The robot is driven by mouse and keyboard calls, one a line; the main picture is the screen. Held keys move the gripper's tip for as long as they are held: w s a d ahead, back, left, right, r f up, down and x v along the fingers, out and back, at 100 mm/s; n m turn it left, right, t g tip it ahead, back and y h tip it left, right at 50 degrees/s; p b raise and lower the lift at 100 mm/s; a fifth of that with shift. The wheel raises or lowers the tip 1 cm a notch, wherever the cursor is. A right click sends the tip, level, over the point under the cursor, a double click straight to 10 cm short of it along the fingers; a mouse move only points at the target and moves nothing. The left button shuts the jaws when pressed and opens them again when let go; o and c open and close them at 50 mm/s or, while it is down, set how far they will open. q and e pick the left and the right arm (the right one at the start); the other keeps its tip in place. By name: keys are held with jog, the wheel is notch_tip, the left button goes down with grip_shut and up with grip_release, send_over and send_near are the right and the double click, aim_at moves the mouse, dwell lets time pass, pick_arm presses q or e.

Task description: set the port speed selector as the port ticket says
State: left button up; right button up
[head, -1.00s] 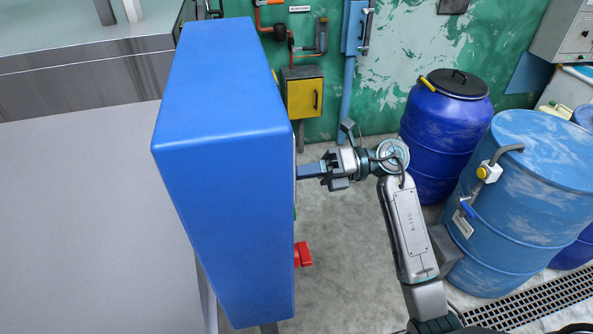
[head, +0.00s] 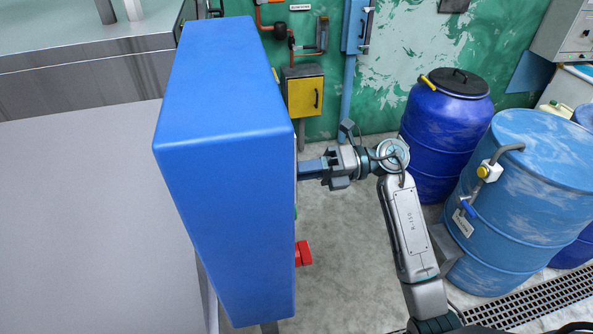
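A large blue control box (head: 220,130) stands in the middle of the head view, seen from above and behind its side. Its front face is turned to the right, nearly edge-on, so the speed selector and any labels on it are hidden. My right gripper (head: 304,170) reaches in from the right with its fingers at the box's front face. I see the fingers from the side and their tips lie against or just before the panel edge. I cannot tell whether they hold anything. The port ticket is not visible. My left gripper is not in view.
A red knob (head: 303,253) sticks out low on the box's front. Blue drums (head: 447,110) and (head: 525,190) stand at right, one drum with a tap. A floor grate (head: 540,303) lies at lower right. Bare floor (head: 340,270) is clear between box and my arm.

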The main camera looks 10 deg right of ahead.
jog(key=d+b, duration=0.5)
jog(key=d, duration=0.6)
jog(key=shift+a, duration=0.1)
